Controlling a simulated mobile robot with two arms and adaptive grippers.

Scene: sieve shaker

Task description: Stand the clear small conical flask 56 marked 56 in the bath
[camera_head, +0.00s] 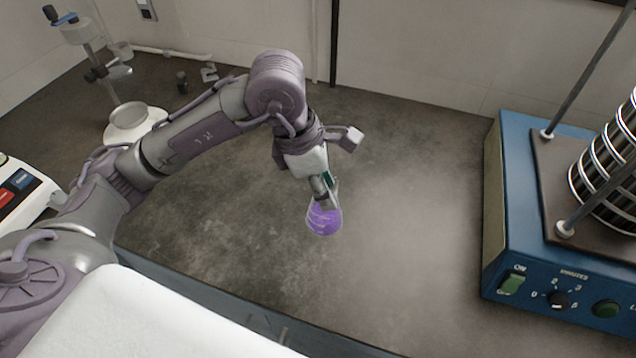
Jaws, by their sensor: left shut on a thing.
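My left gripper (326,187) reaches in from the left and points down over the middle of the bench. It is shut on the upper part of a small flask (323,219). The flask's lower part looks purple with pale marks on it, too small to read. Its neck is hidden by the fingers. I cannot tell whether its base touches the bench or hangs just above it. I do not make out a bath in this view. My right gripper is not in view.
A blue sieve shaker (493,210) with rods and stacked sieves stands at the right. A stand with a pale round base (135,123) and a white instrument (22,192) are at the left. Small items (209,73) lie at the back. The bench (415,200) between flask and shaker is clear.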

